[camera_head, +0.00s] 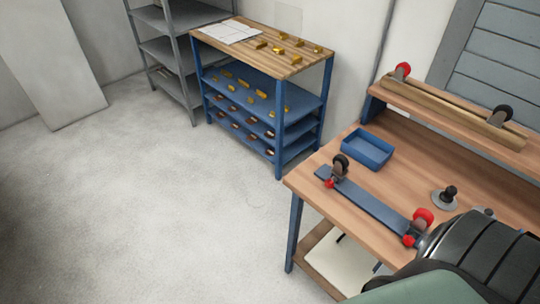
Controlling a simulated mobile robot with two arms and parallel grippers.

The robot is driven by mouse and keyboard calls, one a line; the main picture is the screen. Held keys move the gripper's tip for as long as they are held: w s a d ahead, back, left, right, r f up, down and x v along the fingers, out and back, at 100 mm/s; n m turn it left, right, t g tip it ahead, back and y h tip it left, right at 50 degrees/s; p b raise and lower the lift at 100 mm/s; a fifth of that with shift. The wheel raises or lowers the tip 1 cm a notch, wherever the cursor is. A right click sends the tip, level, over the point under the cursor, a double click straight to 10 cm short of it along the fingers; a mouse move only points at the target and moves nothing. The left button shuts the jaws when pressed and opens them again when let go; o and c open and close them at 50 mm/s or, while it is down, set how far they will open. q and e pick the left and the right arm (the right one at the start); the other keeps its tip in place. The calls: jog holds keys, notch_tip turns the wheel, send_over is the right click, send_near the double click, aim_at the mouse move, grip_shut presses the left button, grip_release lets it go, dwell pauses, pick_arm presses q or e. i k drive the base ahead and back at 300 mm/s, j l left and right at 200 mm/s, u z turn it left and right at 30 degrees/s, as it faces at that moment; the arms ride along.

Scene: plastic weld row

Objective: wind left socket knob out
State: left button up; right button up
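A long blue bar fixture (368,201) lies on the wooden workbench, with a clamp-like socket at each end. The left end carries a dark round knob (341,164) and a small red knob (329,183) below it. The right end carries a larger red knob (423,217) and a small red knob (409,240). I cannot tell which of the left end's two knobs is the socket knob, or how far either is wound. Neither gripper is in view, and nothing is seen touching the fixture.
A blue tray (367,150) and a small black-knobbed stand (447,197) are on the workbench (300,184). A raised shelf behind holds a wooden bar (450,113) with red and black knobs. A large black ribbed shape (490,255) covers the bench's near right. Open floor (170,210) lies left.

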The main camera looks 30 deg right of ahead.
aim_at(329, 183)
jog(key=i+j, duration=0.1)
jog(key=i, duration=0.35)
jog(key=i+j, duration=0.15)
jog(key=i, duration=0.25)
jog(key=i+j+z, duration=0.1)
jog(key=i, duration=0.35)
jog(key=i+z, duration=0.2)
jog(key=z, duration=0.3)
jog(key=i+z, duration=0.25)
jog(key=z, duration=0.2)
jog(key=i+j+z, duration=0.1)
jog(key=z, duration=0.4)
jog(key=i+j+z, duration=0.25)
jog(key=z, duration=0.25)
